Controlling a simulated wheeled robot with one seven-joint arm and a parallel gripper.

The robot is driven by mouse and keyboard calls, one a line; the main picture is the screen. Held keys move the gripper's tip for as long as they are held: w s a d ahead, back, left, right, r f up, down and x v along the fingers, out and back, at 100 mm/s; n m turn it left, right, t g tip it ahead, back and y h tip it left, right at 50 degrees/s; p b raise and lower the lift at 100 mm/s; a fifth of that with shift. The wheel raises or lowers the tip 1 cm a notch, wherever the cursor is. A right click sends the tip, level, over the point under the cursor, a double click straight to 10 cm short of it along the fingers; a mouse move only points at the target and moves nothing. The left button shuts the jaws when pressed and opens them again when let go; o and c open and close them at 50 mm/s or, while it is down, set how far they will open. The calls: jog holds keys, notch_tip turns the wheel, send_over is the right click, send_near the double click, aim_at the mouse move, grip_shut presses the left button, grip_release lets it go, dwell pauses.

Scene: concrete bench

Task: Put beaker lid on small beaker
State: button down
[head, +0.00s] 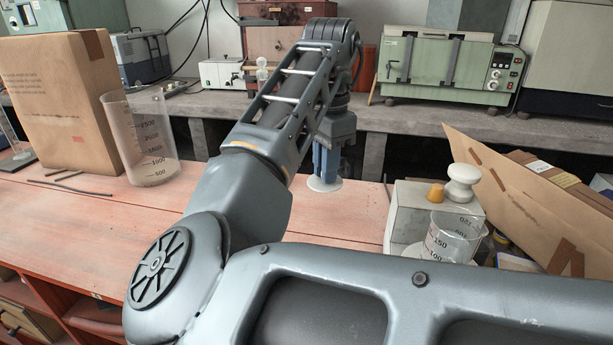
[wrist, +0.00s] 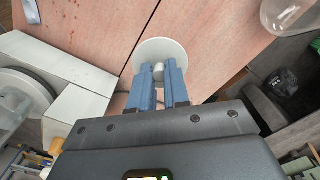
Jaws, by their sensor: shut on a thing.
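The beaker lid (head: 326,185) is a thin white disc with a small knob, low over the red bench top in the head view. In the wrist view, my gripper (wrist: 158,74) has its blue fingers shut on the knob of the lid (wrist: 151,50). I cannot tell whether the lid touches the bench. In the head view, my gripper (head: 325,168) points down onto it. The small beaker (head: 455,240), clear with dark markings, is at the right by a white box. Its lower part is partly hidden by my arm.
The white box (head: 407,208) has a white knobbed piece (head: 462,183) and an orange piece (head: 437,195) at its top. A large clear beaker (head: 145,140) and a cardboard box (head: 62,105) stand left. An open carton (head: 520,210) is at the right.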

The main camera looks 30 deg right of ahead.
jog(key=shift+s+d+r, duration=0.2)
jog(key=shift+d+r, duration=0.3)
jog(key=shift+r+p, duration=1.35)
jog(key=shift+p, duration=0.75)
